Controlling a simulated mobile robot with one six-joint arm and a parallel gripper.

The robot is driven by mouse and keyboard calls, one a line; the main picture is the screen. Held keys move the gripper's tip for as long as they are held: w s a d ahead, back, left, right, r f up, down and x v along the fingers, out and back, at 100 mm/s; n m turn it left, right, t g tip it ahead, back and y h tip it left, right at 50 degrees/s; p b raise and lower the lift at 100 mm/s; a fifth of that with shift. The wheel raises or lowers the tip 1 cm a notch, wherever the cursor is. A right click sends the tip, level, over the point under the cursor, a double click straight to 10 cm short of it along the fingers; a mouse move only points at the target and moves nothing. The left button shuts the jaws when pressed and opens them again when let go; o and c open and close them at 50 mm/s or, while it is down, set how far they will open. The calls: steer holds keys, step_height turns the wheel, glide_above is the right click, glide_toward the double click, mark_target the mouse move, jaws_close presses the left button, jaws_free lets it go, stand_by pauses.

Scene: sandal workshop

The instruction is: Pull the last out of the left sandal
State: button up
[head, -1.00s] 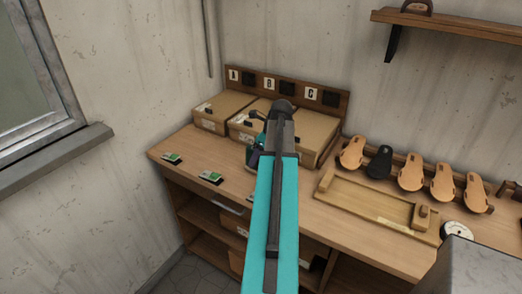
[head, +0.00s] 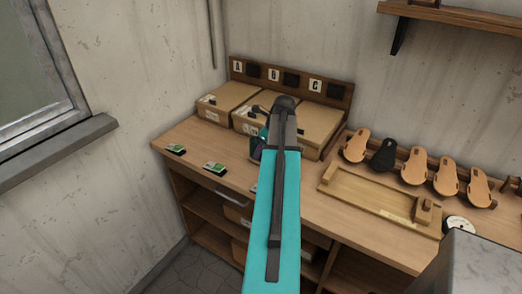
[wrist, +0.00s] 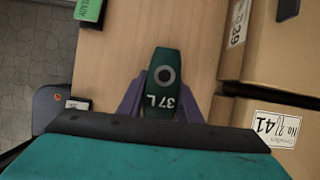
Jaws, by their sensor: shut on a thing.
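A dark green last (wrist: 161,85) marked "37 L", with a pale ring around a dark hole, shows in the wrist view. My gripper (wrist: 160,100) is shut on it, with one purple-grey finger on each side. The lower end of the last is hidden behind my gripper's body. No left sandal can be made out around the last. In the head view my own arm covers most of the gripper, and what it holds is not clear there.
Cardboard boxes (head: 310,123) stand at the back of the workbench (head: 180,135) under letters A, B, C. Green cards (head: 214,168) lie along its front edge. A wooden tray (head: 330,190) and several sole-shaped pieces (head: 415,165), one dark, are to the right.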

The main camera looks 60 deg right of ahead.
mark_target(251, 144)
steer(key=c, duration=0.3)
steer(key=shift+w+r+p, duration=0.15)
steer(key=shift+r+p, duration=0.05)
steer(key=shift+p, duration=0.25)
stand_by(0.7)
steer(key=shift+w, duration=1.1)
steer(key=shift+w+p, duration=0.15)
steer(key=shift+p, duration=0.15)
steer(key=shift+w+r, duration=0.1)
steer(key=shift+w, duration=0.95)
steer(key=shift+w+p, duration=0.15)
steer(key=shift+p, duration=0.15)
steer(key=shift+w, duration=1)
steer(key=shift+w, duration=0.2)
